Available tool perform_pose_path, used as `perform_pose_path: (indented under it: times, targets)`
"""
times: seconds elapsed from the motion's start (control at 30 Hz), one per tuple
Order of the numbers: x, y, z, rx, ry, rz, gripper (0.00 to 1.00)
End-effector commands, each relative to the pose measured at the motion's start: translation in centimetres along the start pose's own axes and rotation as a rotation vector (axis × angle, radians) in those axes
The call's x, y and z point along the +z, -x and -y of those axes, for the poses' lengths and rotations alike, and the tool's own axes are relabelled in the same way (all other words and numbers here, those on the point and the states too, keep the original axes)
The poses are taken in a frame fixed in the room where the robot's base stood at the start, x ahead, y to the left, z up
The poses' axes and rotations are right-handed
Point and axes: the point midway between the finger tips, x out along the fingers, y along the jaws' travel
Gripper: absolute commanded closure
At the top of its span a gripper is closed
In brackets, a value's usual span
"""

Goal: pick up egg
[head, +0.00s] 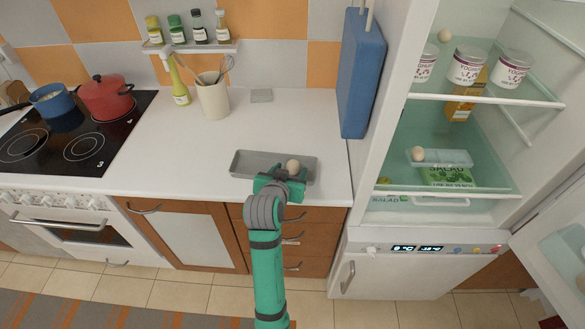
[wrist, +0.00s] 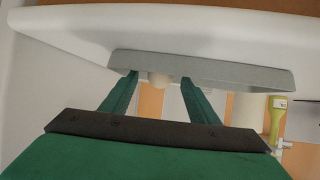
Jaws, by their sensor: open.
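A pale brown egg (head: 293,166) sits at the right part of a grey tray (head: 245,164) on the white counter. In the wrist view the egg (wrist: 158,80) shows between my two fingertips, at the edge of the tray (wrist: 235,75). My green gripper (head: 280,177) is at the tray's front edge, just in front of the egg. It is open, with the egg beyond or between its fingers; contact cannot be told. Part of the egg is hidden behind the tray edge in the wrist view.
A stove with a blue pot (head: 52,101) and a red pot (head: 105,97) is left. A utensil holder (head: 213,97) stands behind the tray. A blue board (head: 361,72) hangs right. The open fridge (head: 405,225) holds yoghurt tubs and another egg (head: 418,154). The counter's middle is clear.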

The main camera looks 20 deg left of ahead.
Motion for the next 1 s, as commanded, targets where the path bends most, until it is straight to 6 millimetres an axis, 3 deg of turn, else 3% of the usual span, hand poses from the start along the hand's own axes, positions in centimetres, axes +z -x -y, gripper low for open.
perform_pose_path:
  times: [0.2, 0.43, 0.63, 1.0]
  targets:
    - [0.0, -2.1, 0.1, -0.001, 0.0, 0.0, 0.45]
    - [0.0, -2.2, 0.0, -0.001, 0.0, -0.001, 0.45]
    - [0.0, -2.2, 0.0, -0.001, 0.0, 0.0, 0.89]
    - [-0.1, -2.1, 0.1, -0.002, 0.0, -0.001, 0.89]
